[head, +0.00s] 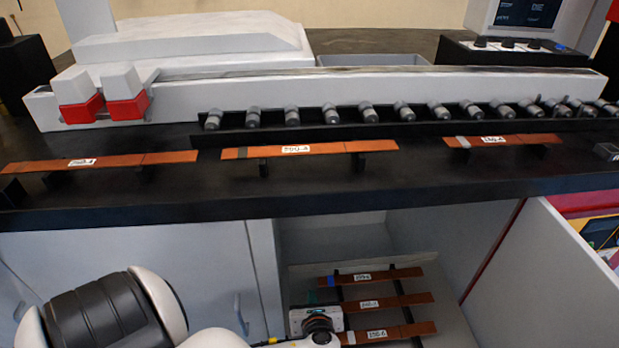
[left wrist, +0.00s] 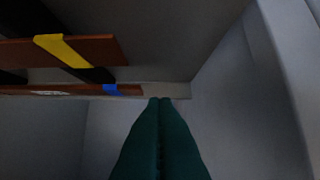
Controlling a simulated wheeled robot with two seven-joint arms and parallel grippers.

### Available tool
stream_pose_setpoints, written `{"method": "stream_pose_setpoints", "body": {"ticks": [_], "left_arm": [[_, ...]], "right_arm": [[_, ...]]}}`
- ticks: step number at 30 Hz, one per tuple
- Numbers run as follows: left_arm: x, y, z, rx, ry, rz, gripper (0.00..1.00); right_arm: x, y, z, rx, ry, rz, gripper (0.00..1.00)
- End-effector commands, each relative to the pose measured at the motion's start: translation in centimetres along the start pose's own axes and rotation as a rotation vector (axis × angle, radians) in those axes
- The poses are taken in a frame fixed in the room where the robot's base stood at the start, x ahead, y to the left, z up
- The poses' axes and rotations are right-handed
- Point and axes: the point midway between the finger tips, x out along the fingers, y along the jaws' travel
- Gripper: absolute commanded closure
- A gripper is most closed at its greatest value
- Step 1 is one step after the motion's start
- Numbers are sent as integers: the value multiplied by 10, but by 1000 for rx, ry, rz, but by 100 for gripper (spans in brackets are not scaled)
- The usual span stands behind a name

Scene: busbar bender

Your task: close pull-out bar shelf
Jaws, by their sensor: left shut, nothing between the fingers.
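The pull-out bar shelf (head: 303,274) is a pale tray in the open cabinet below the bench. Several copper bars with white labels (head: 402,299) lie on its dark rests. My left gripper (head: 312,296) is low at the shelf's left side, partly hidden by its own wrist. In the left wrist view its green fingers (left wrist: 160,101) are shut and empty, with the tips close to a pale edge (left wrist: 178,90). I cannot tell whether they touch it. Bars with yellow and blue bands (left wrist: 85,50) show at the left there. My right gripper is not in view.
The black bench (head: 300,197) above carries more copper bars (head: 310,149), a row of grey rollers (head: 330,115) and red clamps (head: 128,108). A cabinet door (head: 545,280) stands open on the right. A closed grey panel (head: 180,260) is on the left.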

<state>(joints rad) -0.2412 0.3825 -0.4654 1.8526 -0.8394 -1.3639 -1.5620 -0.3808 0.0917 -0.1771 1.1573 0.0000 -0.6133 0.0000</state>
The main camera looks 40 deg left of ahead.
Motion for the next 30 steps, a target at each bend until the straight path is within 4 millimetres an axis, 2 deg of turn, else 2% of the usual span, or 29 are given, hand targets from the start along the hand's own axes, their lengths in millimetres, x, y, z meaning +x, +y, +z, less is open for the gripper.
{"method": "stream_pose_setpoints", "body": {"ticks": [1, 6, 9, 13, 19, 30], "left_arm": [[14, 0, 2, 0, 2, -2, 100], [50, 0, 2, 0, 2, -2, 100], [67, 0, 2, -1, 1, -3, 100], [84, 0, -10, -1, 2, -1, 100], [98, 0, -18, -1, -1, 1, 100], [100, 0, -20, 0, -2, 0, 100]], "right_arm": [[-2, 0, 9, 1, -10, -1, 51], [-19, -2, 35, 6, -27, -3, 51], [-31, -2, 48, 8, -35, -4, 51], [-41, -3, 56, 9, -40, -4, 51], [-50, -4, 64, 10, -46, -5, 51], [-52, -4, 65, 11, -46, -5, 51]]}}
